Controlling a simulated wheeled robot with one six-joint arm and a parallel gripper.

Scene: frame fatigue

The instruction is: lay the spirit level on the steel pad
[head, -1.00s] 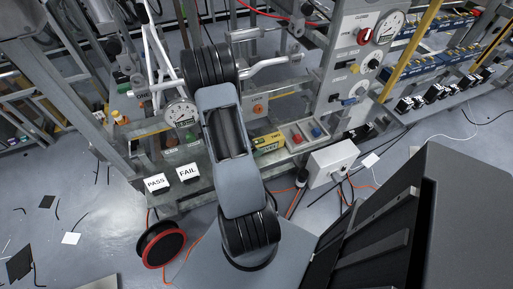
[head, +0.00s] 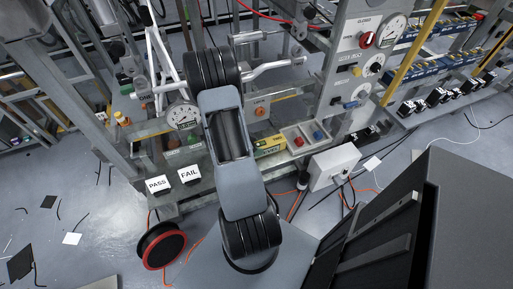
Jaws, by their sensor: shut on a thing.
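My arm (head: 228,165) rises through the middle of the head view, and its upper end hides part of the bench behind it. My gripper is not visible, so what it holds cannot be seen. A yellow block with dark lettering (head: 270,144) lies on the bench just right of my arm. I cannot tell whether it is the spirit level. I cannot pick out the steel pad with certainty.
A round dial gauge (head: 183,116) stands left of my arm, near white frame tubes (head: 163,52). PASS (head: 158,184) and FAIL (head: 189,175) signs sit at the bench front. A red-rimmed reel (head: 161,246) is on the floor.

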